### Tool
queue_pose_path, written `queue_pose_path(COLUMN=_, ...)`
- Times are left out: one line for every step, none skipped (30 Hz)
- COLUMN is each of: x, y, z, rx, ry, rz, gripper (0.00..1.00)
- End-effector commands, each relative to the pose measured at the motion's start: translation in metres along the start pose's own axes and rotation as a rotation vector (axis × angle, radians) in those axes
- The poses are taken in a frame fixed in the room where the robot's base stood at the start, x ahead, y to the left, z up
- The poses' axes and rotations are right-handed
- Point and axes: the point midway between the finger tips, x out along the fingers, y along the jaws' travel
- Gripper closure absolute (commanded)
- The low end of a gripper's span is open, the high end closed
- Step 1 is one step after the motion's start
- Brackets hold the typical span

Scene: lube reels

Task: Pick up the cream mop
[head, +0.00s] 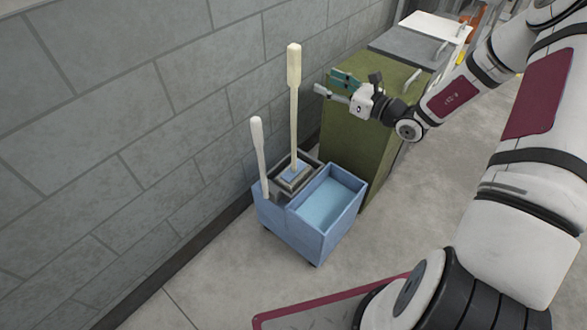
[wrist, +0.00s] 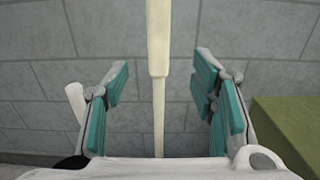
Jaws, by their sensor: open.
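The cream mop (head: 294,105) stands upright in the blue mop bucket cart (head: 316,230), with its thicker grip at the top. In the wrist view the mop handle (wrist: 158,60) runs vertically between my open fingers, with a gap on both sides; it looks to be ahead of the fingertips. My gripper (head: 335,87) is at the right of the mop in the head view, near the height of its upper handle and apart from it. In the wrist view my gripper (wrist: 163,95) shows two teal-padded fingers spread wide and empty.
A second, whiter handle (head: 258,150) rises at the cart's left corner; it also shows in the wrist view (wrist: 76,102). A green cabinet (head: 350,140) stands right behind the cart. A grey block wall (head: 120,110) runs along the left. The floor in front is clear.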

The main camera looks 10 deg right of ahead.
Motion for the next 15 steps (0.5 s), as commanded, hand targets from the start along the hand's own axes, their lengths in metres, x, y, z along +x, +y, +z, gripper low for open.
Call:
queue_pose_path(x=0.011, y=0.002, z=0.0, rx=0.0, ry=-0.001, rz=0.005, gripper=0.48)
queue_pose_path(x=0.016, y=0.002, z=0.0, rx=-0.001, ry=-0.001, rz=0.006, gripper=0.48)
queue_pose_path(x=0.024, y=0.002, z=0.0, rx=-0.001, ry=-0.002, rz=0.006, gripper=0.48)
queue_pose_path(x=0.03, y=0.002, z=0.0, rx=-0.002, ry=-0.002, rz=0.006, gripper=0.48)
queue_pose_path(x=0.036, y=0.002, z=0.0, rx=-0.002, ry=0.0, rz=0.006, gripper=0.48)
queue_pose_path(x=0.043, y=0.002, z=0.0, rx=-0.002, ry=0.0, rz=0.006, gripper=0.48)
queue_pose_path(x=0.049, y=0.002, z=0.0, rx=-0.002, ry=-0.001, rz=0.006, gripper=0.48)
queue_pose_path(x=0.054, y=0.002, z=0.0, rx=-0.002, ry=-0.001, rz=0.006, gripper=0.48)
queue_pose_path(x=0.059, y=0.002, z=0.0, rx=-0.002, ry=0.0, rz=0.006, gripper=0.48)
queue_pose_path(x=0.063, y=0.002, z=0.0, rx=-0.002, ry=0.0, rz=0.006, gripper=0.48)
queue_pose_path(x=0.066, y=0.002, z=0.0, rx=-0.002, ry=0.0, rz=0.006, gripper=0.48)
queue_pose_path(x=0.07, y=0.002, z=0.0, rx=-0.001, ry=0.0, rz=0.005, gripper=0.48)
queue_pose_path(x=0.071, y=0.002, z=0.0, rx=-0.001, ry=0.001, rz=0.005, gripper=0.48)
queue_pose_path(x=0.073, y=0.002, z=0.0, rx=-0.001, ry=0.001, rz=0.004, gripper=0.48)
queue_pose_path(x=0.074, y=0.002, z=0.0, rx=-0.001, ry=0.001, rz=0.004, gripper=0.48)
